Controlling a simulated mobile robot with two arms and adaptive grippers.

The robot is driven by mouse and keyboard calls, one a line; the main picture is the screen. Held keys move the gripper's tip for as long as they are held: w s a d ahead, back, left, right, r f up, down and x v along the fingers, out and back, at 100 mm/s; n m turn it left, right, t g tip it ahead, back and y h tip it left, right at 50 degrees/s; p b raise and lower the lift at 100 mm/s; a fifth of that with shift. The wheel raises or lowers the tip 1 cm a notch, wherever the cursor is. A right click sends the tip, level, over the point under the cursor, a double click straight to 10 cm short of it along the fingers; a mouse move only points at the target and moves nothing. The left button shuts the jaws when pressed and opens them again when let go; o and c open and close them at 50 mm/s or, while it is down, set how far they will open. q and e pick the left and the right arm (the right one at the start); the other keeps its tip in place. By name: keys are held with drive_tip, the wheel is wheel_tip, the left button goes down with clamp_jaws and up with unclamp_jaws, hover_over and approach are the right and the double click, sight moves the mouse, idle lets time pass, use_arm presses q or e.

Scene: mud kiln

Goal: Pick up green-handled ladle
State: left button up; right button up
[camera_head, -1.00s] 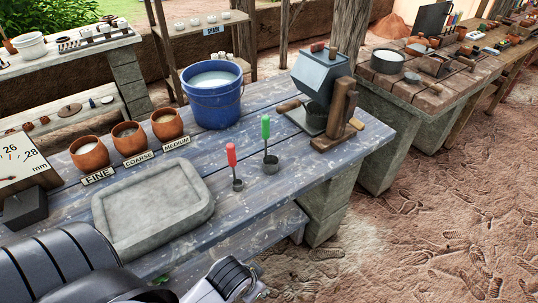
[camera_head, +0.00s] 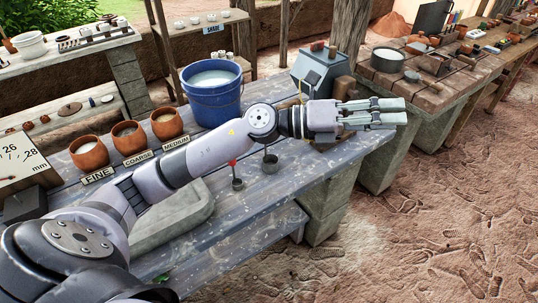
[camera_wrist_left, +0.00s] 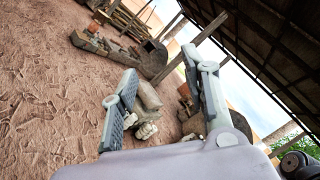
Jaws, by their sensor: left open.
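The green-handled ladle stands on the blue wooden table (camera_head: 245,215). Only its dark cup (camera_head: 271,163) and a little of its stem show in the head view; the green handle is hidden behind my left arm. The red-handled ladle (camera_head: 237,183) stands just left of it. My left gripper (camera_head: 401,111) is open and empty, stretched out to the right beyond both ladles, above the table's right end. In the left wrist view its two fingers (camera_wrist_left: 160,65) are spread with nothing between them. My right gripper is not in view.
A blue bucket (camera_head: 212,105) and several clay pots (camera_head: 89,152) stand behind my arm. A stone tray (camera_head: 185,225) lies partly under it. A grey box-shaped device (camera_head: 318,72) stands behind the gripper. A second workbench (camera_head: 440,98) with tools is at the right.

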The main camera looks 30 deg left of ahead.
use_arm(q)
drive_tip(key=w+a+f+m+g+y, duration=0.15)
drive_tip(key=a+y, duration=0.65)
drive_tip(key=a, duration=0.8)
drive_tip(key=a+f+m+g+y, duration=0.25)
drive_tip(key=a+y, duration=0.55)
drive_tip(key=a, duration=0.8)
drive_tip(key=w+d+f+p, duration=0.1)
drive_tip(key=w+f+p, duration=0.1)
drive_tip(key=f, duration=0.6)
drive_tip(key=w+d+f+n+p, duration=0.1)
drive_tip(key=w+f+p, duration=0.1)
drive_tip(key=w+f, duration=0.2)
wheel_tip(320, 180, down, 4)
drive_tip(key=shift+w+r, duration=0.15)
drive_tip(key=shift+w, duration=0.1)
drive_tip(key=shift+d, duration=0.1)
drive_tip(key=shift+c, duration=0.3)
clamp_jaws()
